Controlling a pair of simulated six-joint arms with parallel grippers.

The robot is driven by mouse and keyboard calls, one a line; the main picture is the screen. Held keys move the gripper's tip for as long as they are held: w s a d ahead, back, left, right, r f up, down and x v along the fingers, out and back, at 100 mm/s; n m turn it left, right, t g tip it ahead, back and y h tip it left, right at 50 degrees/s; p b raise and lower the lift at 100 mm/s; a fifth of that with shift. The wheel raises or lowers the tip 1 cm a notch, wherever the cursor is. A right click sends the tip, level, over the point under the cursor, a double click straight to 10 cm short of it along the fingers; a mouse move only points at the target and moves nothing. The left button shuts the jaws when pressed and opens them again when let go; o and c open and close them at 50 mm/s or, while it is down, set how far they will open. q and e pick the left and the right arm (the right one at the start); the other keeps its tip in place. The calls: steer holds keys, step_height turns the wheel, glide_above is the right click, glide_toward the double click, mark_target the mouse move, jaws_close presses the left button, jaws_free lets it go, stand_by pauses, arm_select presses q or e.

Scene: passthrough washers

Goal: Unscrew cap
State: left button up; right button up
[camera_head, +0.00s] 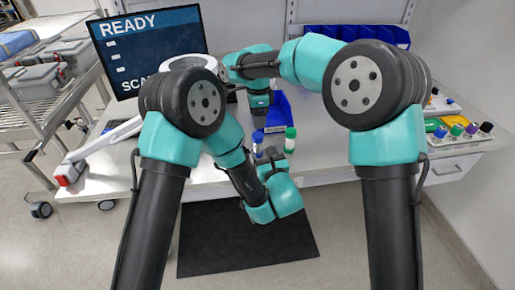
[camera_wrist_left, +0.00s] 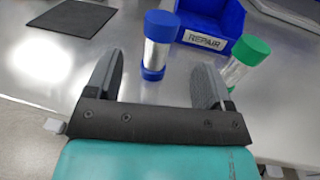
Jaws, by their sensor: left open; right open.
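A clear tube with a blue cap (camera_wrist_left: 161,25) and a blue lower end stands upright on the table in the left wrist view. It also shows in the head view (camera_head: 257,139). My left gripper (camera_wrist_left: 158,82) is open and empty; the tube stands just beyond and between its fingers, with no visible contact. A second tube with a green cap (camera_wrist_left: 251,48) stands to the right, outside the fingers; it also shows in the head view (camera_head: 290,138). My right gripper (camera_head: 259,103) is open above the table, behind the tubes; its fingertips are hard to make out.
A blue bin labelled REPAIR (camera_wrist_left: 212,28) stands just behind the tubes. A screen (camera_head: 150,45) stands at the back left. Several capped tubes (camera_head: 465,131) stand at the right. A dark mat (camera_head: 225,235) lies on the floor below the table.

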mark_target(260, 143)
arm_select(q)
steer(key=x, duration=0.7)
steer(key=c, duration=1.3)
steer(key=o, duration=1.3)
steer(key=shift+s, duration=0.15)
steer(key=v, duration=1.7)
steer(key=shift+s, duration=0.1)
